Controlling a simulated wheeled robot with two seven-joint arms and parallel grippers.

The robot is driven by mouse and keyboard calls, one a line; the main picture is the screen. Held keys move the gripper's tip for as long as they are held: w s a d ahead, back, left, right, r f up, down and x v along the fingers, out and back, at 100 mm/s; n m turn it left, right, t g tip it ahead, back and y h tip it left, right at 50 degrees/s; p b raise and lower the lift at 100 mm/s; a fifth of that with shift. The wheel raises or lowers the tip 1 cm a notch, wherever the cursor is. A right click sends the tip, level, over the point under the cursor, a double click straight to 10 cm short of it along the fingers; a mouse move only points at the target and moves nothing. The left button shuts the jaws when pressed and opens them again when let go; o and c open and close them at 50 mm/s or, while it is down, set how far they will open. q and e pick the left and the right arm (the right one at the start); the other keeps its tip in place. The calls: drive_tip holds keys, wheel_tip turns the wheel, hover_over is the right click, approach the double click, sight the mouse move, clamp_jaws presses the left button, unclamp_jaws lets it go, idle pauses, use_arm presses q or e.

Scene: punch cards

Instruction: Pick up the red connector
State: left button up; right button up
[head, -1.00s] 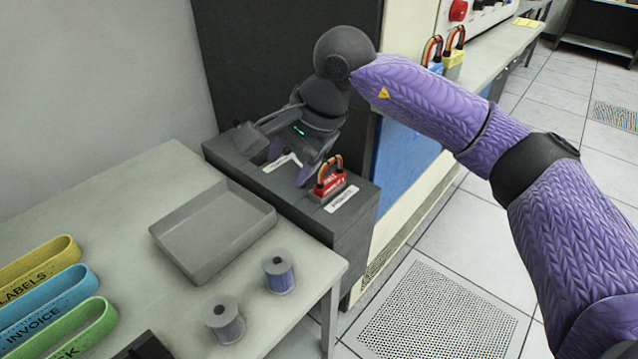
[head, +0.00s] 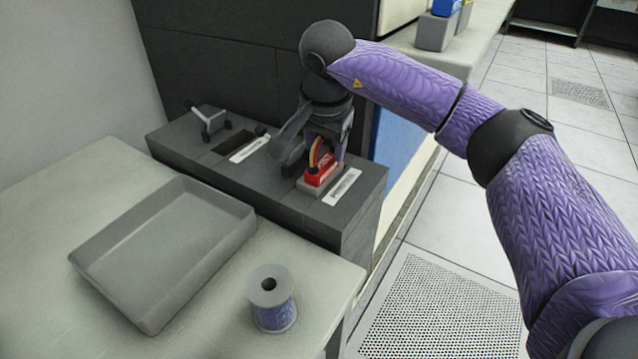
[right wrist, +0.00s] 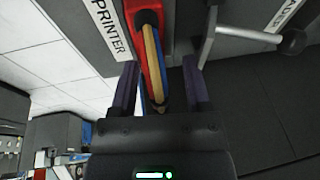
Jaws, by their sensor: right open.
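The red connector (head: 320,172) sits in a grey socket on top of the dark grey cabinet, with a looped orange and dark cable rising from it. It also shows in the right wrist view (right wrist: 147,22) beside a "PRINTER" label. My right gripper (right wrist: 158,80) is open, its two purple fingers on either side of the cable loop, with the connector body beyond the fingertips. In the head view my right gripper (head: 318,140) is over the connector and partly hides it and its cable. I cannot tell whether the fingers touch the cable. My left gripper is not in view.
A lever (head: 208,118) and a dark slot (head: 234,142) are on the cabinet top (head: 180,150) left of the connector. A grey tray (head: 165,250) and a spool (head: 272,300) stand on the pale table (head: 40,210). Tall dark cabinetry (head: 220,60) rises behind.

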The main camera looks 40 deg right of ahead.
drive_tip(key=shift+r, duration=0.15)
drive_tip(key=shift+c, duration=0.6)
clamp_jaws()
idle(0.5)
